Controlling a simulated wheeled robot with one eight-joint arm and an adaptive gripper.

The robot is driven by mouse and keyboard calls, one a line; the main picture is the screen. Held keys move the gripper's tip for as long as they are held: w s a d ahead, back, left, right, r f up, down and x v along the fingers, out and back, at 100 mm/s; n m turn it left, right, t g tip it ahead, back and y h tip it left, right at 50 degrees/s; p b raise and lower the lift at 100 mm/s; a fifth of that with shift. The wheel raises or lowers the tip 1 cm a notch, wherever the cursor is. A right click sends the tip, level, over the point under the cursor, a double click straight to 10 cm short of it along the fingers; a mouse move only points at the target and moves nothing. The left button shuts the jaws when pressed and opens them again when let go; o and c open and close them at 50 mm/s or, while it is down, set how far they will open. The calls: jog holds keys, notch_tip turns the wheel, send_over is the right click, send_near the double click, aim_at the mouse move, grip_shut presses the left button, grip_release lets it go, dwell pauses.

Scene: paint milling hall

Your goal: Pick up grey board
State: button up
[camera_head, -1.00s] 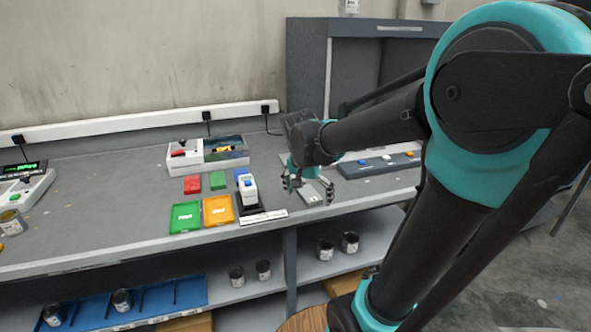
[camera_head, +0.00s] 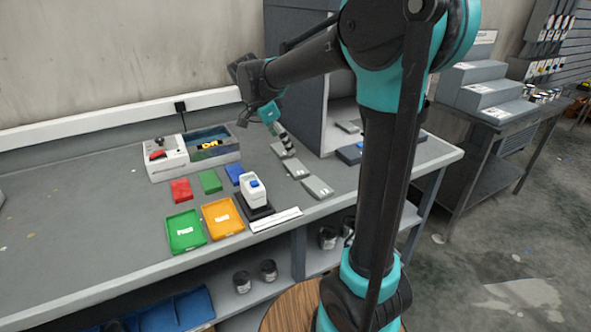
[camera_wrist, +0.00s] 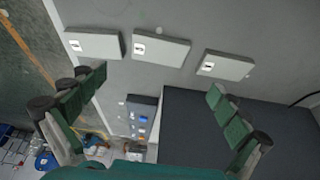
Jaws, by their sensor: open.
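Three flat grey boards with small white labels lie in a row on the bench: the far one (camera_head: 283,149), the middle one (camera_head: 297,168) and the near one (camera_head: 317,187). My gripper (camera_head: 284,142) hangs above the far end of this row, close to the far board, with its fingers pointing down. In the wrist view my gripper (camera_wrist: 155,90) is spread wide with nothing between its fingers. There, the left board (camera_wrist: 93,45), middle board (camera_wrist: 160,50) and right board (camera_wrist: 224,66) lie beyond the fingertips.
Left are a white scale (camera_head: 253,190), an orange tray (camera_head: 222,217) and a green tray (camera_head: 186,231).

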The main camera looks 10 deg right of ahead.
aim_at(295, 167)
jog(key=x, duration=1)
jog(key=shift+s, duration=0.1)
jog(key=c, duration=1)
jog(key=shift+r, duration=0.15)
